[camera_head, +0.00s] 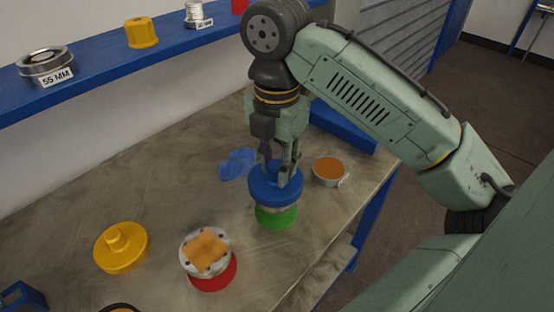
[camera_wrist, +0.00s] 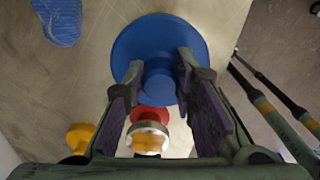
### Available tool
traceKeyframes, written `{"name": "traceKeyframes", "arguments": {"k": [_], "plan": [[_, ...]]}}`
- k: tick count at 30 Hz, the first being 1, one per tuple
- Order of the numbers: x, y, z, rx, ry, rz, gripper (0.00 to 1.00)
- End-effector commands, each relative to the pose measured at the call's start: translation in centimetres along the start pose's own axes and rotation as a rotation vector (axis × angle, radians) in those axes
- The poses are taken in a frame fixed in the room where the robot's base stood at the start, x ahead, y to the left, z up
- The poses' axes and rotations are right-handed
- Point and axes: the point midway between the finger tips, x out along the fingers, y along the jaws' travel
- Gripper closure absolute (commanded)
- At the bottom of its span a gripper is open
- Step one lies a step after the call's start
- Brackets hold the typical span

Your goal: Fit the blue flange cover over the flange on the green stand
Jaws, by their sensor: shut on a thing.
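The blue flange cover (camera_head: 274,192) is over the flange on the green stand (camera_head: 276,218) near the table's right edge. A thin pale band of the flange (camera_head: 277,207) shows between the blue cover and the green base. I cannot tell whether the cover is fully seated. My gripper (camera_head: 282,174) points down and is shut on the cover's raised hub. In the wrist view the blue disc (camera_wrist: 135,45) fills the top middle, with my gripper's fingers (camera_wrist: 160,85) on both sides of its hub. The green stand is hidden there.
An orange-topped flange on a red stand (camera_head: 214,278) is in front left. A yellow cover (camera_head: 121,248) lies farther left. A blue crumpled cloth (camera_head: 238,164) and an orange-topped tin (camera_head: 330,170) are close by. A blue shelf (camera_head: 90,72) runs along the wall.

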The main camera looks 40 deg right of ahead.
Motion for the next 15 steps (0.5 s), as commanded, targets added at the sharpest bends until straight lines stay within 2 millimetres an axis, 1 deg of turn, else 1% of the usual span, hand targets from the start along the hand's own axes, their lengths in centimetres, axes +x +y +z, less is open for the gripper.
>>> {"name": "traceKeyframes", "arguments": {"k": [15], "plan": [[1.7,0.0,0.0,0.0,0.0,0.0,1.0]]}}
